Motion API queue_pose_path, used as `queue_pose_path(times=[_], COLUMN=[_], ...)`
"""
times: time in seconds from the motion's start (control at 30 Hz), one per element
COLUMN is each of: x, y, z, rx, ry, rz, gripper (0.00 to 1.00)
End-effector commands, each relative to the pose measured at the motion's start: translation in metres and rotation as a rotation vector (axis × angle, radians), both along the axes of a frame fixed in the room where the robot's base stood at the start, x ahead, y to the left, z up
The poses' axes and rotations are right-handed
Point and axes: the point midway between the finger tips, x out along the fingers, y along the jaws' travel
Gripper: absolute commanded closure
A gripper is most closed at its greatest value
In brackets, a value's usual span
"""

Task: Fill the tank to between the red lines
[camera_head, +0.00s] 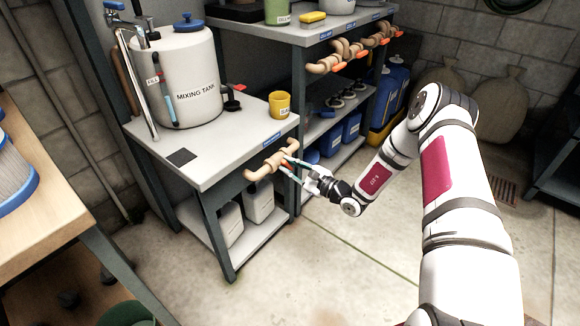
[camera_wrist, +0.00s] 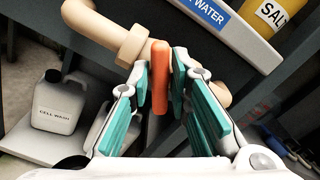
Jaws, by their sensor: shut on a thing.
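The mixing tank (camera_head: 190,80), a white cylinder with a blue knob on its lid, stands on the bench at the left. A vertical gauge with a blue lower part (camera_head: 163,92) is on its front; red lines on it are too small to make out. My gripper (camera_head: 287,166) is at the tan pipe valve (camera_head: 265,163) on the bench's front edge. In the wrist view its teal-padded fingers are shut on the orange valve handle (camera_wrist: 160,78). Water flow cannot be made out.
A yellow salt cup (camera_head: 280,104) stands on the bench's right side. White jugs (camera_head: 258,198) stand on the lower shelf. Another bench (camera_head: 290,32) behind carries several similar valves. A wooden table (camera_head: 40,215) is at the left. The floor in front is clear.

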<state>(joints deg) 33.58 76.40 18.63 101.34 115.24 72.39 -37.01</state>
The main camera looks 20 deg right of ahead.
Motion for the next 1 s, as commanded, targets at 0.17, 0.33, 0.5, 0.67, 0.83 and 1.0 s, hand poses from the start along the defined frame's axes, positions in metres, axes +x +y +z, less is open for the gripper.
queue_pose_path(times=[0.17,0.33,0.5,0.67,0.83,1.0], x=[0.0,-0.001,0.0,0.0,-0.006,-0.029], y=[0.0,0.0,0.0,0.0,-0.006,-0.023], z=[-0.001,-0.001,-0.001,0.0,-0.001,-0.001], rx=[-0.002,-0.002,-0.001,-0.001,0.0,-0.001], ry=[0.001,0.001,0.001,0.0,0.002,0.002], rz=[0.0,0.0,0.0,-0.001,-0.002,-0.004], gripper=[1.0,1.0,0.67,0.67,0.67,0.67])
